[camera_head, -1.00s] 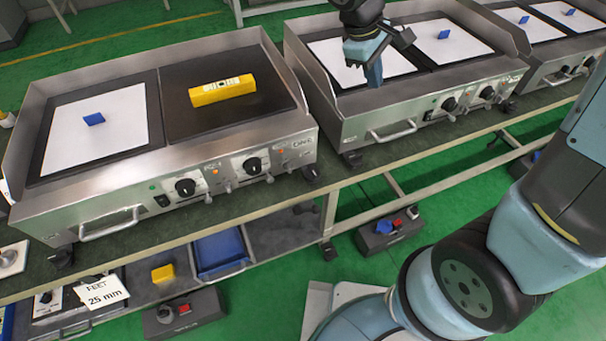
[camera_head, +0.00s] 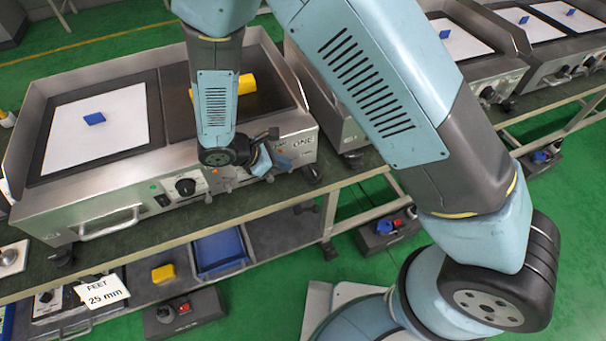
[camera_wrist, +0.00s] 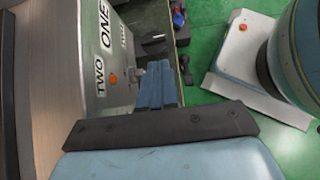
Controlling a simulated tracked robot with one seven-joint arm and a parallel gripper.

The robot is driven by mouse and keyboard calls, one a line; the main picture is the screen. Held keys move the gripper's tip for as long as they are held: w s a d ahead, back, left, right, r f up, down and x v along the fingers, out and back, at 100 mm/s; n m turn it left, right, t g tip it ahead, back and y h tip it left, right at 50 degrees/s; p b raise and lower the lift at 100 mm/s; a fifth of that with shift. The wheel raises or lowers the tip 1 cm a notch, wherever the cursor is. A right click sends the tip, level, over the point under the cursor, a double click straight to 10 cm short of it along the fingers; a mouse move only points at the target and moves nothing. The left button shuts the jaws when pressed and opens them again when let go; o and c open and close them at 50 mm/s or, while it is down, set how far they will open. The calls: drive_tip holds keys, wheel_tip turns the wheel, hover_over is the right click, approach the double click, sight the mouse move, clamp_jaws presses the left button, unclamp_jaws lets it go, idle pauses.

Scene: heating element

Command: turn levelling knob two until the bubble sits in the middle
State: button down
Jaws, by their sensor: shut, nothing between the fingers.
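The yellow spirit level (camera_head: 247,82) lies on the dark right plate of the left griddle; my arm partly hides it and its bubble is hidden. My gripper (camera_head: 281,164) is shut and empty at the right part of that griddle's front panel. In the wrist view my blue fingers (camera_wrist: 158,80) are together beside the panel with the labels TWO (camera_wrist: 100,77) and ONE (camera_wrist: 105,28). Whether they touch anything is unclear. A dark foot or knob (camera_head: 312,174) shows under the griddle's right front corner. I cannot tell which part is levelling knob two.
The griddle has a black dial (camera_head: 185,187) and a handle (camera_head: 108,226) on its front. A white sheet (camera_head: 97,130) with a blue piece covers its left plate. A blue tray (camera_head: 220,252) and a FEET 25 mm card (camera_head: 102,290) are on the lower shelf. More griddles stand right.

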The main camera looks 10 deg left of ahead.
sight(313, 177)
drive_tip(key=shift+n, duration=0.4)
drive_tip(key=x, duration=0.7)
drive_tip(key=f+x, duration=0.1)
drive_tip(key=x, duration=0.2)
drive_tip(key=shift+s+a+f, duration=0.15)
drive_tip(key=shift+s+a, duration=0.1)
drive_tip(key=shift+s, duration=0.05)
